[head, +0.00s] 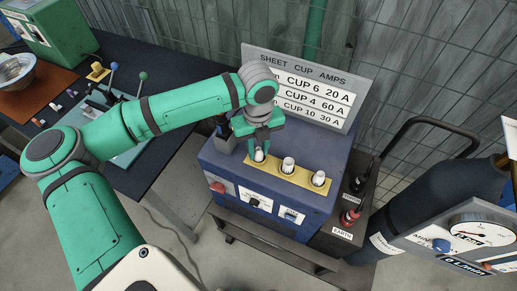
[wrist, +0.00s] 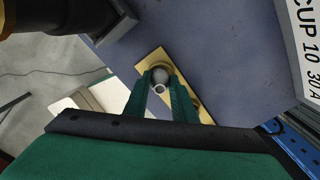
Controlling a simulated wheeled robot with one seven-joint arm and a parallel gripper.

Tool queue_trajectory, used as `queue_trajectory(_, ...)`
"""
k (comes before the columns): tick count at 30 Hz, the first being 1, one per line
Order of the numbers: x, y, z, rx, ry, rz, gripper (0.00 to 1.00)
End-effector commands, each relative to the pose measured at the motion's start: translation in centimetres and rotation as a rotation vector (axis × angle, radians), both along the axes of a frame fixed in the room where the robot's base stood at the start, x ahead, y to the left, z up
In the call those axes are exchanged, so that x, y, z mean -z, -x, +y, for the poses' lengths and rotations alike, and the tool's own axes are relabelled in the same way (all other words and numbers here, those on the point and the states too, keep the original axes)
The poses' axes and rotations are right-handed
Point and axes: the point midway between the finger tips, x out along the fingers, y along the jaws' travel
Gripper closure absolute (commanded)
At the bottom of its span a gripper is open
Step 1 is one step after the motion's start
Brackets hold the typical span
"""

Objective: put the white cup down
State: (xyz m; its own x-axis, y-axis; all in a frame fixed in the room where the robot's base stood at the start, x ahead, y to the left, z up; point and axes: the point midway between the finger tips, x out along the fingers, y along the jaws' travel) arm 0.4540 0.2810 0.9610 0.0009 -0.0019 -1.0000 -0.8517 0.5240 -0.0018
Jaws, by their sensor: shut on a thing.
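My gripper (head: 259,150) points down at the left end of the brass strip (head: 303,179) on top of the blue machine (head: 318,210). Its two green fingers are shut on a white cup (head: 259,156). In the wrist view the cup (wrist: 160,77) sits between the fingertips (wrist: 161,88), over the brass strip (wrist: 152,60). I cannot tell whether its lower end touches the strip. A middle white cup (head: 288,164) and a right white cup (head: 318,178) stand upright on the strip, apart from my gripper.
A sign (head: 305,88) listing cups and amps stands behind the machine. Red and black connectors (head: 350,216) are on its right side. A dark gas cylinder (head: 425,205) and a gauge (head: 482,233) are at the right. A workbench (head: 150,70) with tools is at the left.

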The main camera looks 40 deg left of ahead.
Motion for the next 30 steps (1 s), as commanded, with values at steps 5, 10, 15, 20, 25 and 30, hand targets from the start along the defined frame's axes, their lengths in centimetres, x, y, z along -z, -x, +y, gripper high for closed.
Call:
queue_trajectory(5, 0.3, 0.0, -0.1, 0.002, -0.001, -0.001, 1.00)
queue_trajectory(10, 0.5, 0.0, -0.1, 0.002, -0.001, 0.001, 1.00)
queue_trajectory(15, 0.9, 0.0, -0.1, 0.002, -0.001, 0.001, 1.00)
queue_trajectory(20, 1.5, 0.0, -0.1, 0.002, 0.001, 0.002, 1.00)
queue_trajectory(25, 1.9, -0.1, -0.1, 0.001, 0.003, -0.001, 1.00)
queue_trajectory(30, 1.9, -0.1, 0.0, -0.001, 0.002, 0.000, 0.58)
